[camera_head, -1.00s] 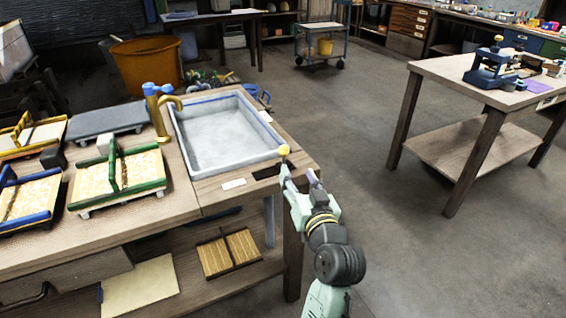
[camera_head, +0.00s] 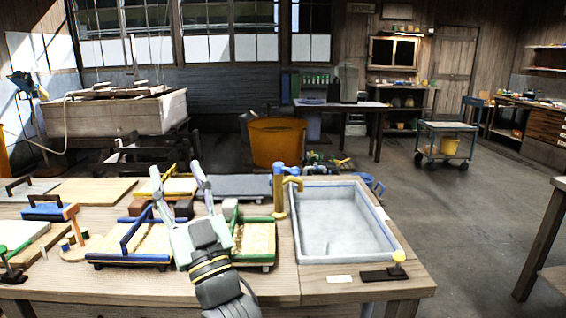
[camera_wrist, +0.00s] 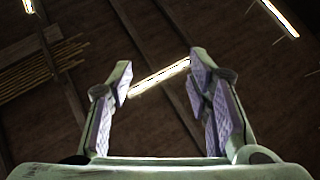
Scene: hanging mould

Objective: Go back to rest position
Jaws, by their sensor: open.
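My gripper (camera_head: 177,172) is raised above the workbench (camera_head: 283,285), its two pale fingers pointing up and spread apart with nothing between them. In the wrist view my gripper (camera_wrist: 158,75) is also open and empty, facing the dark ceiling. In the head view it hides parts of the blue-handled mould (camera_head: 128,245) and the green-handled mould (camera_head: 255,240) behind it. A small yellow-knobbed tool (camera_head: 398,260) stands on the bench's right front corner, by a dark strip (camera_head: 375,276), well apart from my gripper.
A grey basin (camera_head: 345,225) with a brass tap (camera_head: 280,195) fills the bench's right part. Wooden-handled pieces (camera_head: 75,245) crowd its left. An orange tub (camera_head: 275,142) stands behind. Open floor (camera_head: 460,220) lies to the right.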

